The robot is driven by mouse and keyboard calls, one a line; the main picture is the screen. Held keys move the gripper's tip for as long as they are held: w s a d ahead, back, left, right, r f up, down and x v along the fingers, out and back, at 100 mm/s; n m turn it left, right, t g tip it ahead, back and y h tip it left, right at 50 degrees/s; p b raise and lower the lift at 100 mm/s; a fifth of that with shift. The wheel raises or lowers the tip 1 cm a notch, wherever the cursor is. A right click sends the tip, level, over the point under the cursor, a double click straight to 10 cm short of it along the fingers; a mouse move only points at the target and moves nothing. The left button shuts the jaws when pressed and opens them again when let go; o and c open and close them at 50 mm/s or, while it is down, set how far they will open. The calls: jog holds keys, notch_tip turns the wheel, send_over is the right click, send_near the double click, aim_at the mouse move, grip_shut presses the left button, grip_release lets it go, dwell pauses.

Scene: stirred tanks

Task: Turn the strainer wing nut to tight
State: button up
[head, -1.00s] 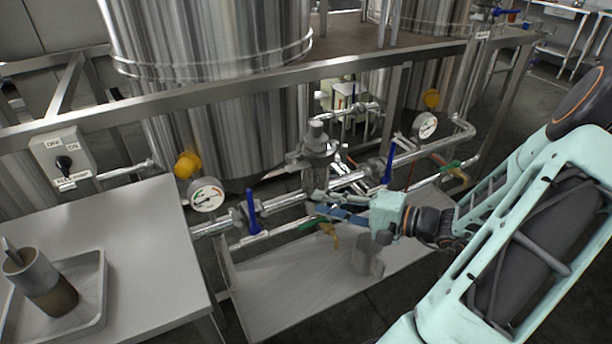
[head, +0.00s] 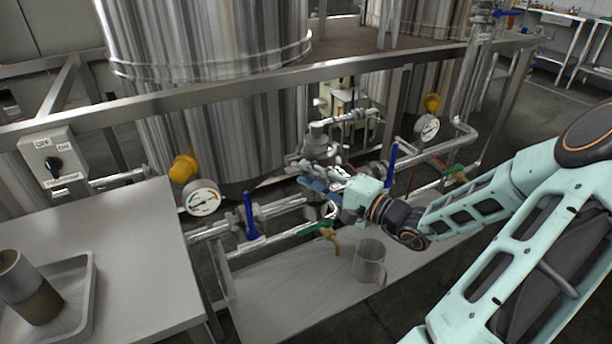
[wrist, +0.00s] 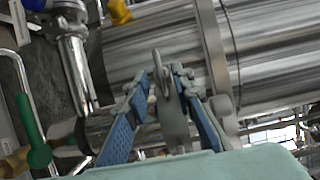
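The strainer (head: 318,143) is a grey metal body on the pipework in front of the big tank, partly behind my gripper in the head view. In the wrist view, a grey upright metal piece that looks like the wing nut (wrist: 162,72) shows between my fingers. My gripper (head: 308,174) is at the strainer. In the wrist view my gripper (wrist: 165,84) is open, with one blue-padded finger on each side of that piece and gaps visible. I cannot tell the nut from the strainer in the head view.
Blue-handled valves (head: 250,215) and green-handled valves (head: 318,228) sit along the pipes. A clear beaker (head: 369,262) stands on the low shelf (head: 290,285). A pressure gauge (head: 203,198) and a switch box (head: 48,160) are at left. A steel frame rail (head: 240,88) crosses above.

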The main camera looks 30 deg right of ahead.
jog(key=shift+w+a, duration=0.2)
jog(key=shift+w, duration=0.3)
grip_shut()
